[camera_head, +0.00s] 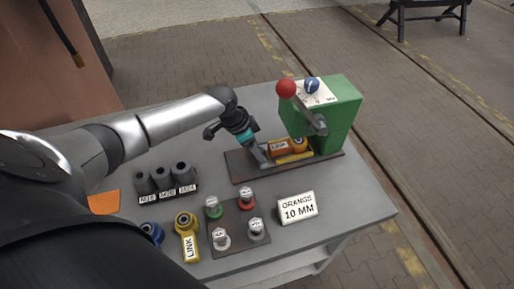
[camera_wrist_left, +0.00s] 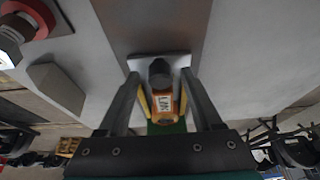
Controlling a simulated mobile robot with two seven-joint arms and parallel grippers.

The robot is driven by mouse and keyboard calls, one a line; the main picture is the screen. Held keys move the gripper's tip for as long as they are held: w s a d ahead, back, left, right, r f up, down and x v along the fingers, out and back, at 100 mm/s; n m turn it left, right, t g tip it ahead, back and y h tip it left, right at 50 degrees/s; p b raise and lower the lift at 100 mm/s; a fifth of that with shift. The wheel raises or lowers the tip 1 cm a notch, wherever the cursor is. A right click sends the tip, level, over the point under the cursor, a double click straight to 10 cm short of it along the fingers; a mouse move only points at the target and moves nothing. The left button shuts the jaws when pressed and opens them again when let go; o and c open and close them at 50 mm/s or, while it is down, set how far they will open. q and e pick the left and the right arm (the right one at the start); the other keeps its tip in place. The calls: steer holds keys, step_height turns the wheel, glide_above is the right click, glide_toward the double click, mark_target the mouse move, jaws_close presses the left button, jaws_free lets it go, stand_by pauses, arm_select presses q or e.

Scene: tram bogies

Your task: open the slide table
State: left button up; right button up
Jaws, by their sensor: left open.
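A green press-like machine (camera_head: 344,112) stands on a brown base plate (camera_head: 326,168) at the back right of the bench. An orange piece labelled LINK (camera_head: 279,146) lies in front of it, beside a yellow strip (camera_head: 295,158), which I take to be on the slide table. My left gripper (camera_head: 259,161) is at the left end of this assembly. In the left wrist view the open fingers (camera_wrist_left: 160,76) stand either side of a dark round knob (camera_wrist_left: 160,72), with the orange link (camera_wrist_left: 163,104) behind it. Contact with the knob cannot be told. My right gripper is out of view.
The bench's right edge is clear.

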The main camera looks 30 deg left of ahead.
arm_select(q)
jaws_close()
stand_by(0.3)
stand_by(1.0)
